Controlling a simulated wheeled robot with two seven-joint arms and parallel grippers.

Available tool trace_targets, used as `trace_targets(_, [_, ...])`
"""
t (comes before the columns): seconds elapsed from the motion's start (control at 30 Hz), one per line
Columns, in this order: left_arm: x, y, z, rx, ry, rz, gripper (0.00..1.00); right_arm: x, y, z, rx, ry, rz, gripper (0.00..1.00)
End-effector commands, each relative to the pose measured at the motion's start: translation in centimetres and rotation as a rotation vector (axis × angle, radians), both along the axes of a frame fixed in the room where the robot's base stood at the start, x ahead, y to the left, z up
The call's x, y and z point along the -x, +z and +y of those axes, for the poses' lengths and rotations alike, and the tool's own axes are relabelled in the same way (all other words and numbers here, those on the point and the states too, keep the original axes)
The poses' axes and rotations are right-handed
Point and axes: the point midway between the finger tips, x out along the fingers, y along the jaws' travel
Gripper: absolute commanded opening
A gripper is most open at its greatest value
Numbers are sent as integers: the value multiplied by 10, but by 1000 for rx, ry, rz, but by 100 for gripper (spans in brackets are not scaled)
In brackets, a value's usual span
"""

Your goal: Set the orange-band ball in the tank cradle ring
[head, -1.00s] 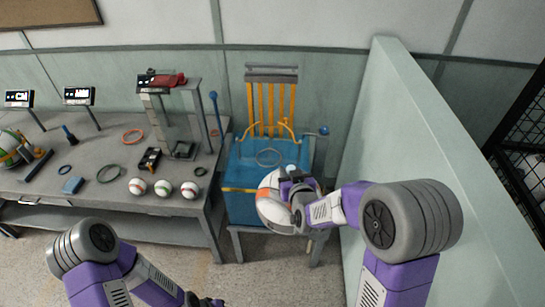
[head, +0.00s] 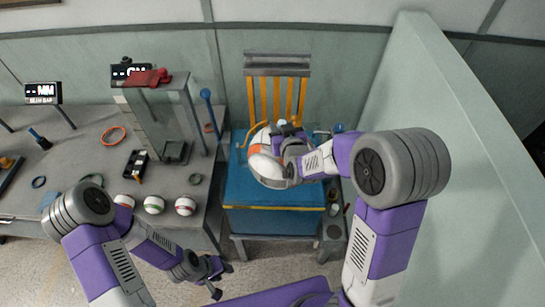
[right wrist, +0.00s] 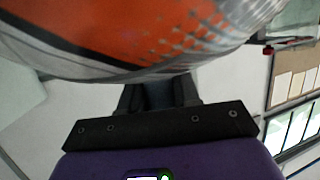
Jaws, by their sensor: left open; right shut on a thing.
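The orange-band ball (head: 264,172) is large and white with an orange band. My right gripper (head: 291,148) is shut on it and holds it over the top of the blue tank (head: 240,192). The ball fills the top of the right wrist view (right wrist: 140,35), its orange band facing the camera. The cradle ring on the tank is hidden behind the ball and gripper, so I cannot tell whether the ball touches it. My left gripper (head: 215,278) is open and empty, low in front of the bench, away from the tank.
Yellow bars (head: 277,95) rise behind the tank. The grey bench (head: 85,150) on the left holds several small balls, rings and a press frame (head: 165,115). A pale green partition (head: 440,130) stands close on the right, beside my right arm.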

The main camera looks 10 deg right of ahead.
Motion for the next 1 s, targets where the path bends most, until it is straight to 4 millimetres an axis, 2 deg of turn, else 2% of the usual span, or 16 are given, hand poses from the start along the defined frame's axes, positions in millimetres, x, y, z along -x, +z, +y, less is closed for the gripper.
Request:
trace_targets(0.4, [0,-30,0,0,0,1,43,-82,8,-3,-4,84,-13,0])
trace_targets(0.5, [0,-34,0,0,0,1,43,-95,12,-6,-1,96,-14,0])
trace_targets(0.67, [0,-39,0,0,0,0,43,-104,10,-8,2,103,-12,0])
trace_targets(0.9, [0,-59,0,0,0,0,43,-104,-27,-8,2,104,-10,0])
trace_targets(1.0, [0,-63,0,0,0,0,43,-104,-37,-8,3,105,-11,0])
